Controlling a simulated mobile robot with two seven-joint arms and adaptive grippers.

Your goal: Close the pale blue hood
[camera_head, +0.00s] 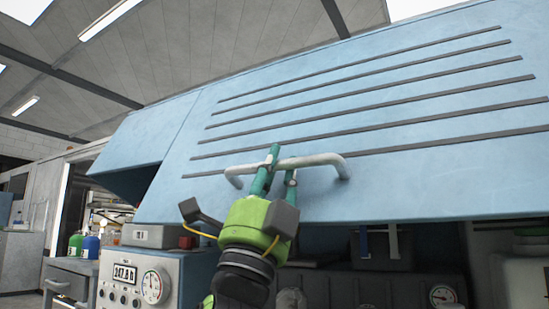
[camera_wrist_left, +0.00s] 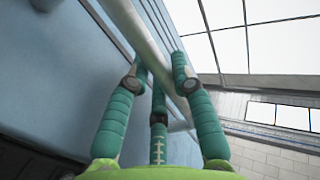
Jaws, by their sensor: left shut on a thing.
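The pale blue hood (camera_head: 380,130) spans the upper right of the head view, its front panel tilted and crossed by several dark strips. It stands raised, with an open gap under its lower edge. A pale bar handle (camera_head: 318,160) is fixed near that lower edge. My left gripper (camera_head: 268,172) has its teal fingers shut on the handle, near its middle. In the left wrist view the teal fingers (camera_wrist_left: 158,85) close around the pale bar (camera_wrist_left: 148,40), with the blue hood panel (camera_wrist_left: 60,80) at left. My right gripper is not in view.
Below the hood are a control panel (camera_head: 140,283) with a display and round gauge, and a dark compartment with another gauge (camera_head: 443,296). A grey cart (camera_head: 72,275) with green and blue bottles stands at left. A white container (camera_head: 528,270) sits at lower right.

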